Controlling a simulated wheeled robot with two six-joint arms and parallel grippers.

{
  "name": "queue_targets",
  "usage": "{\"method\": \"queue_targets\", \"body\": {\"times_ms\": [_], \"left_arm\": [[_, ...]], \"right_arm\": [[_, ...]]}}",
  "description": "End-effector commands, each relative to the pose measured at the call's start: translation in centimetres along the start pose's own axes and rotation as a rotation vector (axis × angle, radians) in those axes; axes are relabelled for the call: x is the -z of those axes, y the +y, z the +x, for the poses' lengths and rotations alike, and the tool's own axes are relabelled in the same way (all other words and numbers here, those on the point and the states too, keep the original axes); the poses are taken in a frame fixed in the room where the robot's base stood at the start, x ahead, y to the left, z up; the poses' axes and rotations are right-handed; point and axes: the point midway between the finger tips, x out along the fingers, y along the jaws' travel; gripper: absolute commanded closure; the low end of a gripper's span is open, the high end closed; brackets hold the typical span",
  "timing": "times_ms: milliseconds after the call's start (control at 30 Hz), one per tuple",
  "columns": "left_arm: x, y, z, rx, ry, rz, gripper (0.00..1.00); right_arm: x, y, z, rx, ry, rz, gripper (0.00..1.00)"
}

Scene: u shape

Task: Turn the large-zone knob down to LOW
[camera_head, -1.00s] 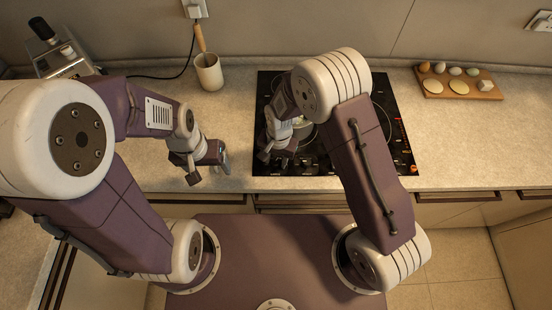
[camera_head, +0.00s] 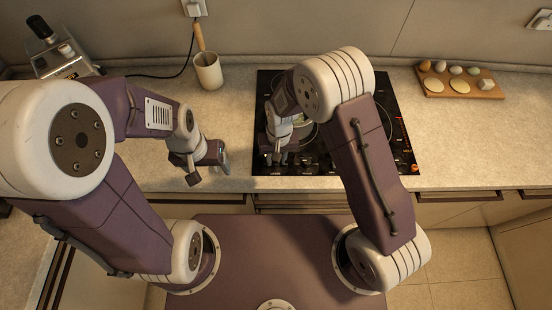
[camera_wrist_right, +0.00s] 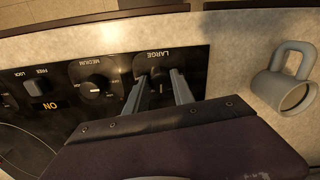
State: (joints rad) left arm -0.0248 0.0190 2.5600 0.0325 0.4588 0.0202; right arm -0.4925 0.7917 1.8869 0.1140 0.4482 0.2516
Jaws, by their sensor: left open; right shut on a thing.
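The black cooktop (camera_head: 385,105) is set in the counter. In the right wrist view, the large-zone knob (camera_wrist_right: 159,75) sits under the upside-down word LARGE, between the two fingers of my right gripper (camera_wrist_right: 163,88), which is shut on it. Its pointer is hard to make out. In the head view my right gripper (camera_head: 277,158) is at the cooktop's front left corner, and the knob is too small to tell there. My left gripper (camera_head: 208,172) is open over the counter left of the cooktop.
A grey mug (camera_wrist_right: 285,90) stands close by on the counter. A utensil crock (camera_head: 208,72) and a board with food (camera_head: 460,84) stand further back.

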Motion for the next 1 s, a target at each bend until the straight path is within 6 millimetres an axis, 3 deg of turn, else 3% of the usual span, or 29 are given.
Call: {"method": "queue_targets", "body": {"times_ms": [500,1000], "left_arm": [[-0.07,-0.01,0.71,0.0,0.0,0.0,0.25],[-0.09,-0.02,0.88,0.0,0.0,0.0,0.25]], "right_arm": [[0.21,-0.01,-0.07,0.001,-0.018,-0.418,1.0],[0.25,0.0,-0.14,0.0,-0.025,-0.576,1.0]]}}
